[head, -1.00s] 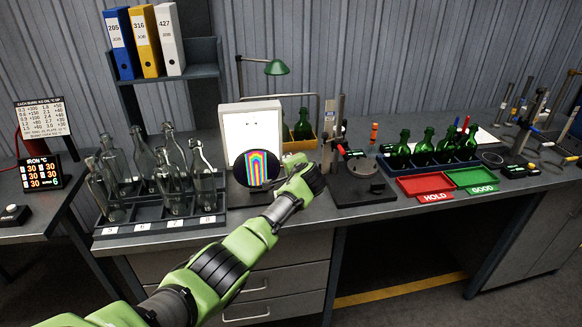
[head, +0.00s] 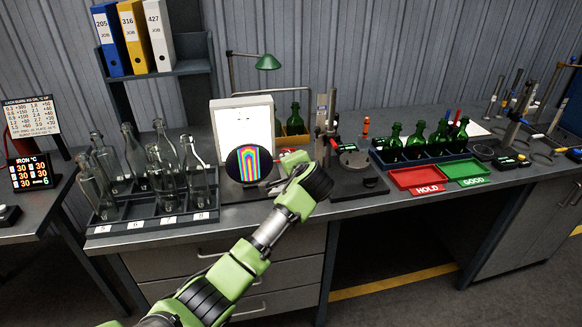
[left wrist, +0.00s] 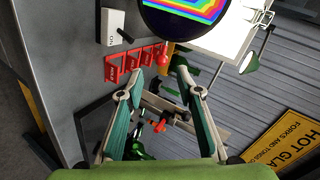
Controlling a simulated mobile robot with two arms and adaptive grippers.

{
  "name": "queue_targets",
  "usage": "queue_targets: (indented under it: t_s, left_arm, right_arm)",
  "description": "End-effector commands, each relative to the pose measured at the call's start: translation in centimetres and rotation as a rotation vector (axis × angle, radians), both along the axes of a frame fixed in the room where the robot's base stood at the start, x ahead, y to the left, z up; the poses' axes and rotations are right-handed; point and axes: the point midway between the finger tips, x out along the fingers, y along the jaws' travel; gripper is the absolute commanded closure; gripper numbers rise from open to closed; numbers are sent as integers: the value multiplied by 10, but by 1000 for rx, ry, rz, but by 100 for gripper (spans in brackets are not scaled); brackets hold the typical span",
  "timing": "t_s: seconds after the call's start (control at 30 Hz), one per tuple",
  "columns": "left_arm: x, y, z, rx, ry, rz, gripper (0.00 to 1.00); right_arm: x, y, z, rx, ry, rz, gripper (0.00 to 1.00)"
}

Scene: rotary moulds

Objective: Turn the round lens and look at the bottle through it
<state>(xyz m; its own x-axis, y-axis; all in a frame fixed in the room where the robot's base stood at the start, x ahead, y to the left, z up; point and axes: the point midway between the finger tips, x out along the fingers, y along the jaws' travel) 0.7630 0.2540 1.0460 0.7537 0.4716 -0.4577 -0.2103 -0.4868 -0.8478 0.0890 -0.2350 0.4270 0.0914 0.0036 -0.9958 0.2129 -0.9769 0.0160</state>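The round lens (head: 249,164) is a dark disc in front of a white upright panel (head: 242,125). Rainbow bands in an arch shape, like a bottle's outline, show in it. It also shows cut off at the top of the left wrist view (left wrist: 200,15). My left gripper (head: 293,162) is just right of the lens, its fingers mostly hidden by my own wrist in the head view. In the left wrist view its two fingers (left wrist: 161,94) stand apart with nothing clearly held between them. The bottle behind the lens is not directly visible. My right gripper is not in view.
Clear bottles (head: 163,165) stand in a dark rack at left. Green bottles (head: 417,138) stand in a rack at right, behind a red HOLD tray (head: 418,178) and a green GOOD tray (head: 464,169). A gauge stand (head: 355,160) is close to my left gripper's right.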

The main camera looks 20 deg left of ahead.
Motion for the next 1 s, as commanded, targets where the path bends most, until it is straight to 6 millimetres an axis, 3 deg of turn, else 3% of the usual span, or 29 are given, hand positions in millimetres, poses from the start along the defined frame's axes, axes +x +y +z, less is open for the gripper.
queue_targets:
  t_s: [0.23,0.73,0.87,1.0]
  left_arm:
    - [-16,-10,9,1,0,0,67]
    - [-18,-11,7,-4,3,-1,67]
    - [-38,-14,-22,-62,32,3,67]
    - [-96,-23,-87,-214,104,23,67]
  right_arm:
    - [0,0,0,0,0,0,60]
    - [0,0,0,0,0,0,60]
    - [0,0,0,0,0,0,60]
    - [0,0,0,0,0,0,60]
